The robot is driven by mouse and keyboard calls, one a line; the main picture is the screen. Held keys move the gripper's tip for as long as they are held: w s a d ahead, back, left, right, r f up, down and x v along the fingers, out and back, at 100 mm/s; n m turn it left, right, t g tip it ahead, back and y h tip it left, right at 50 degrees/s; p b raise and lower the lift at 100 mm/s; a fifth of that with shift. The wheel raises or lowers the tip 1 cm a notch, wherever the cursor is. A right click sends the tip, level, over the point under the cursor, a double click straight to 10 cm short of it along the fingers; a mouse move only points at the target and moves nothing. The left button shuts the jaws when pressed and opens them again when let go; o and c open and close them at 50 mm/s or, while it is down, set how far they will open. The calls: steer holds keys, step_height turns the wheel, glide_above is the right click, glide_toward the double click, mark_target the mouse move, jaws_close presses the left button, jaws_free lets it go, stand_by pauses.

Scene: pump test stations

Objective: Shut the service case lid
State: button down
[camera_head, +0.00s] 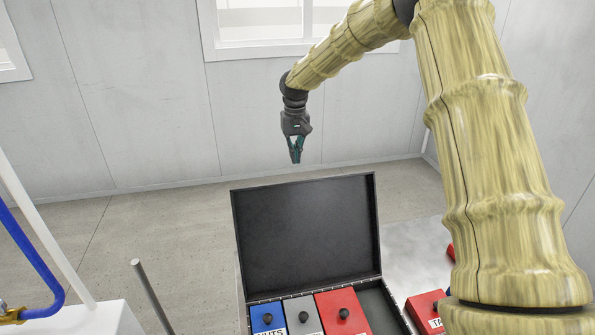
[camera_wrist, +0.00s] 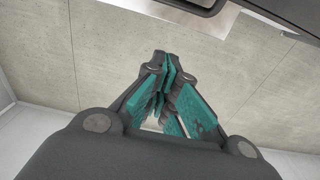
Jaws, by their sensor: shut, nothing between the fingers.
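The service case lid (camera_head: 305,232) is a dark, flat panel in the head view. It stands open, roughly upright, hinged along the back of the case. The case (camera_head: 383,312) holds a blue, a grey and a red box, each with a dark knob. My gripper (camera_head: 296,160) is shut and empty. It appears above and beyond the lid's top edge, apart from it. In the wrist view the teal fingers of my gripper (camera_wrist: 165,70) meet, with floor behind them. A dark edge at the top right of that view may be part of the lid or case.
A red box (camera_head: 426,309) sits right of the case on a metal surface (camera_head: 415,255). A grey rod (camera_head: 152,295) stands to the left. A blue hose (camera_head: 35,262) and a white post (camera_head: 45,230) are at far left. Open floor (camera_head: 150,220) lies behind the case.

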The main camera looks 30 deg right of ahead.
steer(key=s+a+f+p, duration=0.1)
steer(key=s+f+p, duration=0.2)
steer(key=f+p, duration=0.4)
steer(key=shift+s+f, duration=0.15)
steer(key=shift+f, duration=0.45)
steer(key=shift+a, duration=0.2)
stand_by(0.3)
steer(key=shift+b, duration=0.3)
